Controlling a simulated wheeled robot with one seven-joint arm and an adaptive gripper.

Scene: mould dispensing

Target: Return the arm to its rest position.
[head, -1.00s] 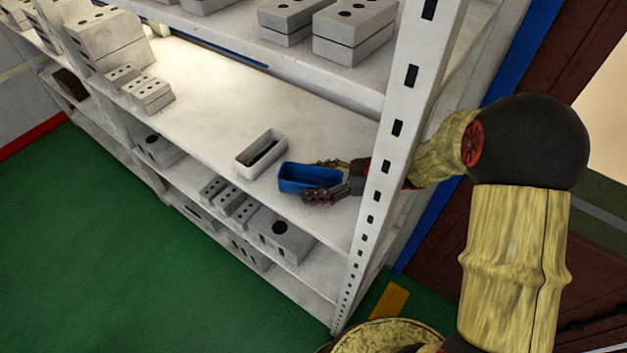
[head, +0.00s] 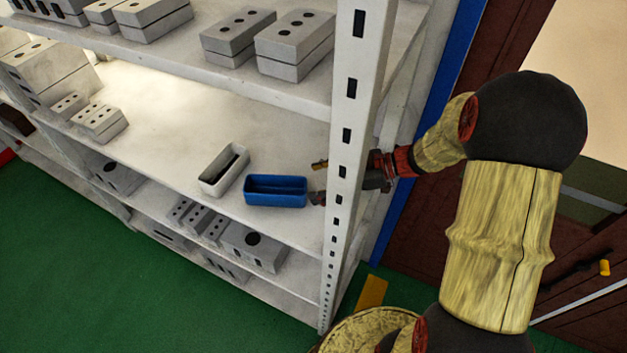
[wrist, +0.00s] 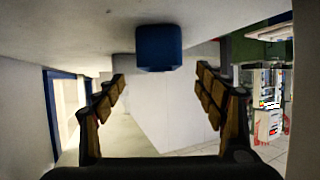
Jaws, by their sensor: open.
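My gripper (head: 319,181) is at the right end of the middle shelf, partly hidden behind the white upright post. Its fingertips show just to the right of the blue bin (head: 275,190). In the wrist view my gripper (wrist: 166,95) has its two fingers spread wide with nothing between them. The blue bin (wrist: 159,48) also shows there, ahead of the fingers and apart from them. My arm (head: 505,235) reaches in from the right, past the post.
A white bin (head: 212,183) with a dark item inside stands left of the blue bin. The white post (head: 345,150) stands close beside my wrist. Grey mould blocks (head: 290,45) sit on the shelf above, others below. Green floor (head: 120,280) is open in front.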

